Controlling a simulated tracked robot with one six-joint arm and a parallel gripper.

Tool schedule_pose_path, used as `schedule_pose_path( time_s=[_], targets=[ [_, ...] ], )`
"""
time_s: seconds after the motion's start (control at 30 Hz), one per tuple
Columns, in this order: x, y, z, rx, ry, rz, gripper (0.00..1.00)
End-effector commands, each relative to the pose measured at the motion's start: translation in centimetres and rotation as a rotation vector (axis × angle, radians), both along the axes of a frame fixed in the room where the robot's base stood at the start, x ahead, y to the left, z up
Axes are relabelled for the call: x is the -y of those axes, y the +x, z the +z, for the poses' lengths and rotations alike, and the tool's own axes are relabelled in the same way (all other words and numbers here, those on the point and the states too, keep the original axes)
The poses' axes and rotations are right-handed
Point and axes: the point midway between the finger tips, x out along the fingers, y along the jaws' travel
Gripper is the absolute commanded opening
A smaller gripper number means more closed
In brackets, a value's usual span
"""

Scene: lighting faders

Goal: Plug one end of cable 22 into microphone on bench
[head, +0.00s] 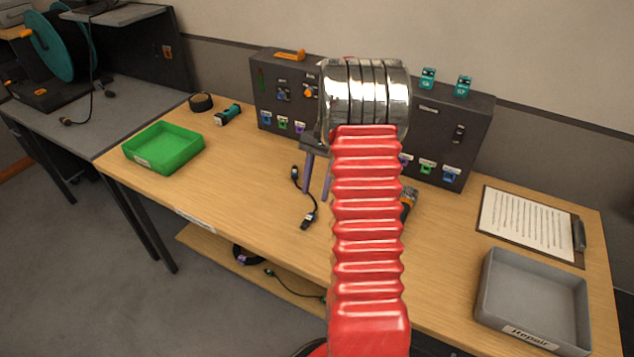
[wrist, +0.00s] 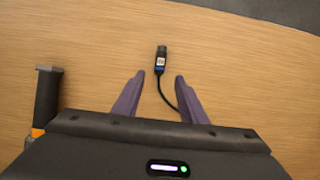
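A short black cable (head: 314,203) lies on the bench, with a dark plug at each end. Its near plug (head: 308,222) shows in the wrist view (wrist: 161,58) with a small pale label and blue band; the number is not readable. My gripper (head: 317,190) is open and empty above the cable, its purple fingers (wrist: 157,82) on either side of the cable's line. The plug lies just beyond the fingertips in the wrist view. A black-and-orange handheld item (head: 408,203) is partly hidden by my arm; it also shows in the wrist view (wrist: 46,96). I cannot tell whether it is the microphone.
A dark panel (head: 474,130) with coloured sockets stands at the bench's back. A green tray (head: 163,148), a teal-and-black item (head: 228,115) and a black ring (head: 201,102) are left. A grey Repair tray (head: 534,298) and clipboard (head: 528,222) are right. More cables lie on the lower shelf (head: 205,243).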

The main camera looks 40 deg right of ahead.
Motion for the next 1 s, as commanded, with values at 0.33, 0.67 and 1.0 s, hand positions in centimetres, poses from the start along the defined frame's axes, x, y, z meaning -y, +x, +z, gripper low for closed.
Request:
schedule_pose_path(
  time_s=[0.33, 0.67, 1.0],
  targets=[
    [-1.4, -0.5, -3.4, -0.001, 0.0, 0.001, 0.38],
    [-2.5, -0.9, -6.2, -0.001, 0.001, 0.003, 0.38],
    [-2.7, -0.9, -6.6, 0.0, 0.0, 0.002, 0.38]
  ],
)
